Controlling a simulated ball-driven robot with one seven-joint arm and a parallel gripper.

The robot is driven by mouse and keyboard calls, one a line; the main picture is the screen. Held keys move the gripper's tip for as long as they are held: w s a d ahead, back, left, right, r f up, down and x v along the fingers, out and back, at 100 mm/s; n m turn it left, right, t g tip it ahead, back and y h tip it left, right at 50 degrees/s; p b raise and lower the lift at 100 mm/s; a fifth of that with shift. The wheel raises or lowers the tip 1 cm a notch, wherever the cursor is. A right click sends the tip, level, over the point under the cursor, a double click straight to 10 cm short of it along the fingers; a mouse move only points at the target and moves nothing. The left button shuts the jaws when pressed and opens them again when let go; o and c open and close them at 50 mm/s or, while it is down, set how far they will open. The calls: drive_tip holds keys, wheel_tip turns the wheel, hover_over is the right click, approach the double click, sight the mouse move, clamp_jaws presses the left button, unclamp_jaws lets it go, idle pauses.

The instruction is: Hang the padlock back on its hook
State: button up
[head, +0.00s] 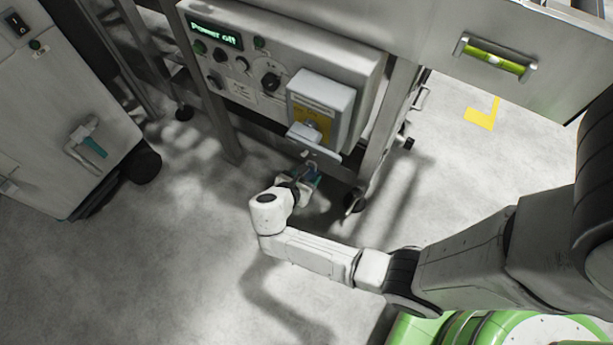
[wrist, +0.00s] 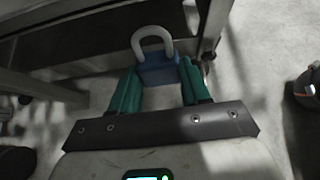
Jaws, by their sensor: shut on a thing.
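The padlock has a blue body and a pale shackle. In the wrist view, the padlock (wrist: 157,72) is held upright between the teal fingers of my gripper (wrist: 158,78), shackle pointing away from the palm. In the head view, my gripper (head: 306,180) is just below the control panel's lower edge, and the blue padlock (head: 312,169) shows small between its fingers. A small pale plate (head: 325,157) sticks out below the panel, right above the padlock. I cannot make out the hook clearly, nor whether the shackle touches anything.
The control panel (head: 235,65) with its lit display and knobs stands above my gripper. A white box with a yellow label (head: 320,98) projects from it. A frame leg (head: 383,140) stands close on the right. A grey cabinet (head: 60,120) is at left. The floor between is clear.

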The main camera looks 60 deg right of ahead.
sight(312, 162)
drive_tip(key=r+p, duration=0.2)
drive_tip(key=r, duration=0.2)
drive_tip(key=shift+d+r, duration=0.2)
drive_tip(key=shift+d, duration=1.15)
drive_tip(key=shift+d+f, duration=0.5)
drive_tip(key=shift+f, duration=0.1)
drive_tip(key=shift+f, duration=0.1)
drive_tip(key=o, duration=1.2)
drive_tip(key=shift+c, duration=0.2)
